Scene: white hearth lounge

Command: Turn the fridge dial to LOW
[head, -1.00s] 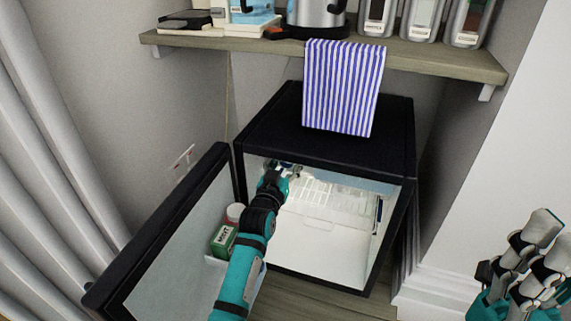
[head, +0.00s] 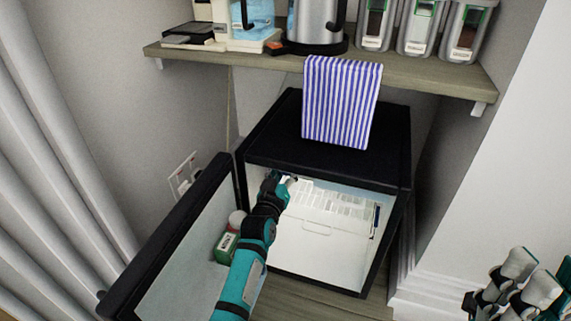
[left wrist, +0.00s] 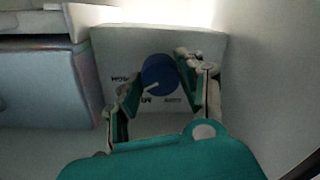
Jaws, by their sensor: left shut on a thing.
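The mini fridge (head: 330,145) stands below a shelf with its door (head: 175,245) swung open to the left. My left arm reaches inside near the upper left of its interior. In the left wrist view, the round blue dial (left wrist: 158,70) sits on a pale panel (left wrist: 105,50). My left gripper (left wrist: 160,82) is shut on the dial, one finger on each side; it also shows in the head view (head: 280,180). The dial's white pointer aims to the lower left. The panel's labels are partly hidden and too blurred to read surely. My right gripper (head: 532,270) is empty, fingers apart, outside the fridge.
A striped towel (head: 340,100) hangs from the shelf (head: 425,75) over the fridge top. A kettle (head: 315,25) and several canisters stand on the shelf. A white wire rack (head: 335,200) is inside the fridge.

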